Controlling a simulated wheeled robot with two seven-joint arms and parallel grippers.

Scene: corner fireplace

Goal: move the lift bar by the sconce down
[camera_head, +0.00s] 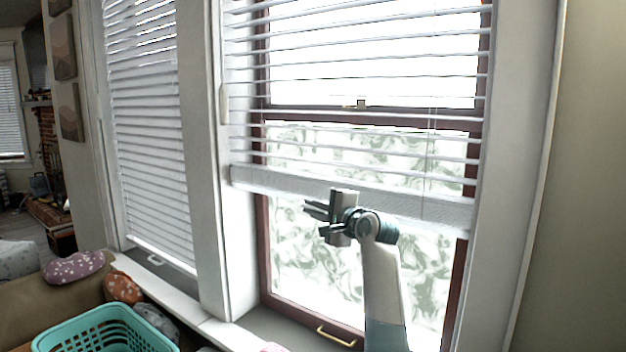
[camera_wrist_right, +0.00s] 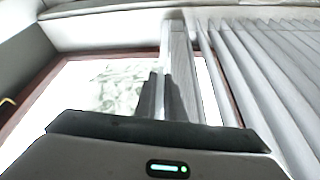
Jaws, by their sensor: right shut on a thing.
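The lift bar (camera_head: 275,184) is the thick pale bottom rail of the right-hand blind (camera_head: 350,72). It hangs about midway down the window, sloping slightly down to the right in the head view. My right gripper (camera_head: 318,212) is at the bar's middle, shut on it. In the right wrist view, the dark fingers (camera_wrist_right: 160,95) meet the pale bar (camera_wrist_right: 181,55), with the slats to its right. The exact contact is partly hidden by the gripper. No sconce shows. My left gripper is not in view.
Below the bar is open space before the patterned lower pane (camera_head: 305,250), down to the sill with a brass handle (camera_head: 336,336). White window posts (camera_head: 204,150) flank the blind. A second blind (camera_head: 150,140) hangs left. A teal basket (camera_head: 105,330) stands at lower left.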

